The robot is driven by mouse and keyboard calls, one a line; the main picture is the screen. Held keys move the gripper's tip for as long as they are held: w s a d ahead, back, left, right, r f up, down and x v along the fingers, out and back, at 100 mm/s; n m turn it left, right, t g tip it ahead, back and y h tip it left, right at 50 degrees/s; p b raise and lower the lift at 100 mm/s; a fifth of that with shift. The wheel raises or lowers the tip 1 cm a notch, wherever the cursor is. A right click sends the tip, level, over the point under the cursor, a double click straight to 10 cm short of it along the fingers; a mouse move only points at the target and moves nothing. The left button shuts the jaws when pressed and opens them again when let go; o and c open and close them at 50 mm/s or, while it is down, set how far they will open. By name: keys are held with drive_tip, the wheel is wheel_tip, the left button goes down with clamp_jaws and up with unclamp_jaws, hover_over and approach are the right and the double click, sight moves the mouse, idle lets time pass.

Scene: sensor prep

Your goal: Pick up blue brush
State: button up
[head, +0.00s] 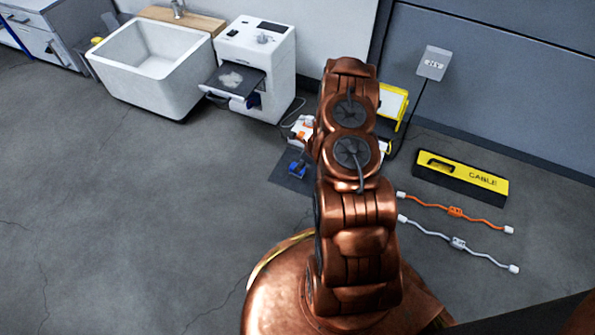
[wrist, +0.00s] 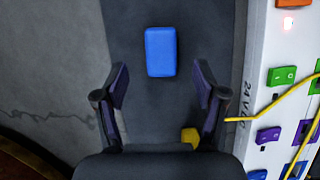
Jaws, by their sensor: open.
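The blue brush (wrist: 161,51) appears in the wrist view as a plain blue rounded block lying on a dark mat (wrist: 120,25). In the head view a small blue thing (head: 297,168) on the dark mat (head: 286,180), left of my arm, looks like the same brush. My gripper (wrist: 161,80) is open and empty in the wrist view. Its two dark fingers stand apart, one to each side of and below the brush in the picture, with no contact visible. In the head view my arm hides the gripper.
A white panel (wrist: 256,85) with coloured switches and a yellow cable lies close right of my gripper. A yellow block (wrist: 190,136) shows near the right finger. A white machine (head: 262,55) and a sink (head: 155,65) stand behind; floor at left is clear.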

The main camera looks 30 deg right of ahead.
drive_tip(key=shift+b+x, duration=1.5)
drive_tip(key=shift+x, duration=1.8)
drive_tip(key=shift+d, duration=0.1)
drive_tip(key=shift+c, duration=0.3)
drive_tip(key=c, duration=1.2)
